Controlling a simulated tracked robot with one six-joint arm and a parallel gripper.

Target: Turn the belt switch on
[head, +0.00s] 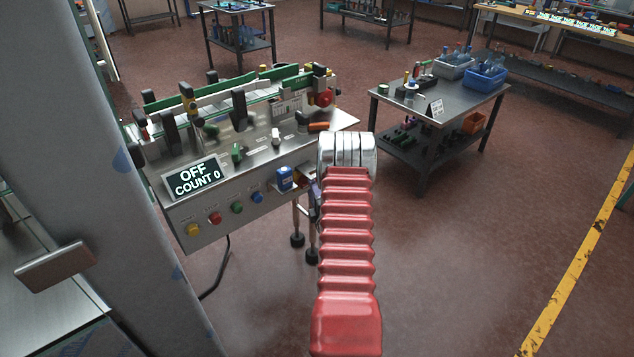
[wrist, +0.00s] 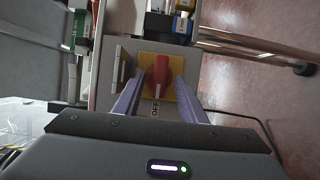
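The belt switch is a red rotary knob (wrist: 159,73) on a yellow plate (wrist: 184,98) in the wrist view. Its white pointer mark faces the "OFF" label (wrist: 155,109). My gripper (wrist: 159,80) is open, with its two purple fingers on either side of the knob. Whether the fingers touch it I cannot tell. The display (head: 196,178) on the belt machine (head: 255,150) reads "OFF" and "COUNT 0".
Several coloured buttons (head: 237,207) and a blue-and-white box (head: 285,178) are on the machine's front panel, left of my gripper. A grey post (head: 120,180) stands at the left. The floor at right is clear.

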